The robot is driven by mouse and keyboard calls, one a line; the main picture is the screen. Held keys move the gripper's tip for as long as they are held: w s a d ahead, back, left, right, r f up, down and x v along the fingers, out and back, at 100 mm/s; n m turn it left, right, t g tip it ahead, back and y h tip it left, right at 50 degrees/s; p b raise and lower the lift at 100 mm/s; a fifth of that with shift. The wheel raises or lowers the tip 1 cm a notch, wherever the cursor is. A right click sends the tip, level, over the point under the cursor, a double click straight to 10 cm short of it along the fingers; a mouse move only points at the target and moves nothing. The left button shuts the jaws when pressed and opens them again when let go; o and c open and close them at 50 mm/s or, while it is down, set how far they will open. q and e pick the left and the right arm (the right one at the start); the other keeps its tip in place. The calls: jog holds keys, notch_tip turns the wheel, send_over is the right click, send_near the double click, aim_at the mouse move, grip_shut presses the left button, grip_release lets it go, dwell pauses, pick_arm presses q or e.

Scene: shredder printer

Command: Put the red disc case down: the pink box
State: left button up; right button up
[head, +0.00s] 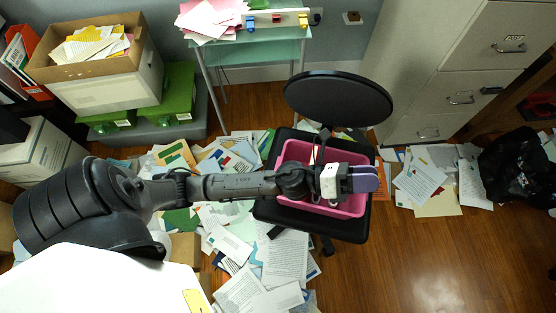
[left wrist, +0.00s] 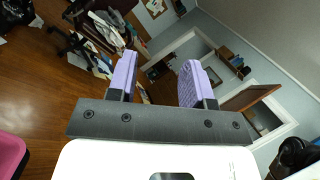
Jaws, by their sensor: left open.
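The pink box (head: 350,207) sits on the black seat of a chair, under my left arm. Its edge also shows at the left of the left wrist view (left wrist: 9,155). My left gripper (head: 372,179), with purple fingers, is over the right part of the box. In the left wrist view its fingers (left wrist: 156,80) are apart with nothing between them. I cannot make out the red disc case in either view; my arm and gripper hide part of the box's inside. My right gripper is not in view.
The chair's black backrest (head: 338,98) rises behind the box. Papers (head: 285,258) litter the floor around the chair. A glass side table (head: 250,52) stands behind, a filing cabinet (head: 470,62) at the back right, and a carton (head: 95,80) at the back left. The floor at front right is clear.

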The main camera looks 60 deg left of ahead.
pick_arm(q)
jog(key=s+a+f+n+g+y, duration=0.1)
jog(key=s+a+f+n+y, duration=0.2)
jog(key=a+f+n+y, duration=0.65)
jog(key=s+a+f+n+g+y, duration=0.1)
jog(key=s+f+n+y, duration=0.15)
jog(key=n+y, duration=0.75)
jog(key=s+f+n+g+h, duration=0.2)
jog(key=s+f+n+g, duration=0.2)
jog(key=s, duration=0.5)
jog(key=s+f+n+g+h, duration=0.3)
jog(key=s+f+n+g, duration=0.1)
jog(key=s+n+g, duration=0.3)
jog(key=shift+s+a+f+n, duration=0.15)
jog(key=shift+s+f+n, duration=0.05)
jog(key=shift+s+n, duration=0.65)
jog(key=shift+h, duration=0.25)
